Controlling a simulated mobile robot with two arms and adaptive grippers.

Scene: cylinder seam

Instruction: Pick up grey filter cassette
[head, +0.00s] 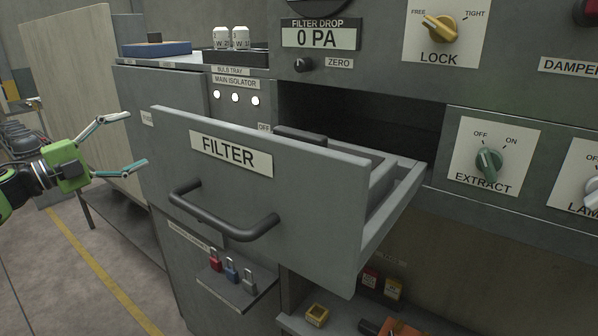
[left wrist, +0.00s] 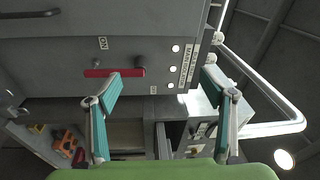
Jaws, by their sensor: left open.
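The FILTER drawer (head: 225,215) stands pulled out of the grey cabinet, with a black bar handle (head: 225,225) on its front. A dark grey handle-like bar (head: 300,135) shows just above the drawer's front panel; it may belong to the grey filter cassette, whose body is hidden behind that panel. My left gripper (head: 137,140) is open and empty, left of the drawer and apart from it. In the left wrist view its spread fingers (left wrist: 160,84) face the cabinet, with nothing between them. My right gripper is not in view.
A ledge with red, blue and grey padlocks (head: 231,268) sits below the drawer. A lower shelf holds a yellow block (head: 317,314). A wooden panel (head: 88,90) is behind my left gripper.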

